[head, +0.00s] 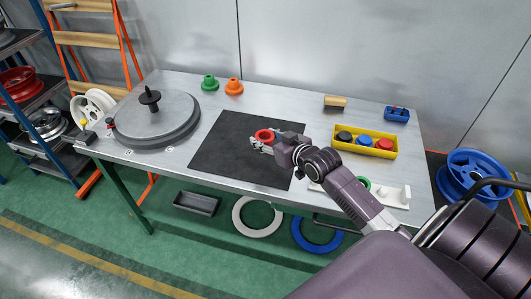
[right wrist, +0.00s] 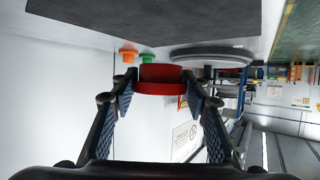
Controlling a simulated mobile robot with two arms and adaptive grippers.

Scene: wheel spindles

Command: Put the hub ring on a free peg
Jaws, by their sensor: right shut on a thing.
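My right gripper (head: 266,142) is shut on a red hub ring (head: 264,135), held over the black mat (head: 222,159). In the right wrist view the red ring (right wrist: 162,84) sits between the two fingertips. A white peg base (head: 385,193) lies at the table's front right, with a green ring (head: 363,183) at its left part and an upright white peg near its right end. My right arm hides part of this base, so I cannot tell how many pegs it has. My left gripper is not in view.
A grey turntable (head: 180,128) with a black spindle (head: 149,98) stands at the left. Green (head: 209,83) and orange (head: 233,87) stepped cones stand at the back. A yellow tray (head: 375,152) with several round pieces, a tan brush (head: 335,102) and a blue box (head: 396,114) are right.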

